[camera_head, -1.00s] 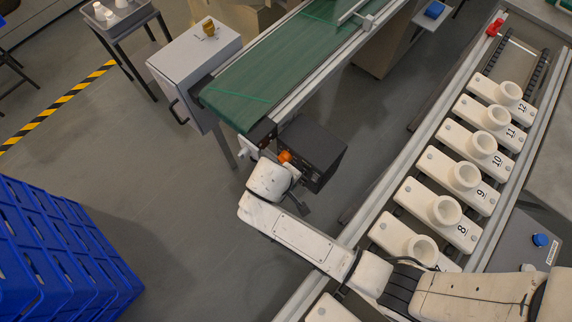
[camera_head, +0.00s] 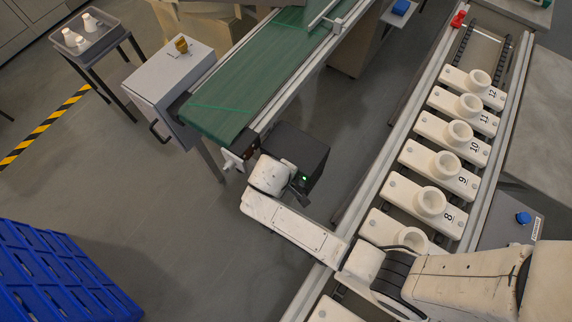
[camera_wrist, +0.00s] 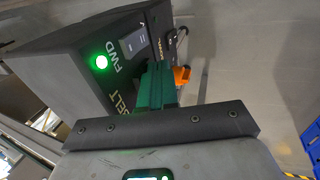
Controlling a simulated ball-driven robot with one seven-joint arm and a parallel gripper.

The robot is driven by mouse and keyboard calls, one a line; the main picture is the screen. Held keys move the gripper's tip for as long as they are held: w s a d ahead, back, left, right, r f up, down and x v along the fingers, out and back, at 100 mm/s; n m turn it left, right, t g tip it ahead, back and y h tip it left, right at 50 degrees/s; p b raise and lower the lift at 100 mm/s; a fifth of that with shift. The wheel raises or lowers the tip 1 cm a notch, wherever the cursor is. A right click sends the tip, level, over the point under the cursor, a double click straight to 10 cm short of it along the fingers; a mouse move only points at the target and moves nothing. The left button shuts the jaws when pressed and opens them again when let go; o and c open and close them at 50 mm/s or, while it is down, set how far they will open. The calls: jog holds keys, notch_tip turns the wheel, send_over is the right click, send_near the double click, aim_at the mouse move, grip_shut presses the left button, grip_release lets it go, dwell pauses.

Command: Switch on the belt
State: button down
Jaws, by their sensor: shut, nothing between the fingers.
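The belt's control box (camera_head: 305,150) is a dark box beside the near end of the green conveyor belt (camera_head: 240,95). In the wrist view its face (camera_wrist: 88,65) reads FWD and BELT. A green lamp (camera_wrist: 101,62) glows on it; the lamp also shows in the head view (camera_head: 304,179). A grey rocker-like part (camera_wrist: 132,43) sits beside FWD. My gripper (camera_wrist: 157,82) has green fingers, shut and empty, close in front of the box face; contact cannot be told. An orange part (camera_wrist: 182,76) shows just beyond the fingers, partly hidden. In the head view my wrist hides it.
A row of numbered white holders (camera_head: 444,158) lies on a rail line at right. A grey cabinet (camera_head: 168,80) with a yellow knob stands at the belt's left. Blue crates (camera_head: 60,275) are stacked at lower left. The floor between is clear.

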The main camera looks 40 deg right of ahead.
jog(key=shift+r, duration=0.1)
jog(key=shift+r+p, duration=0.7)
jog(key=shift+p, duration=0.25)
jog(key=shift+a, duration=0.1)
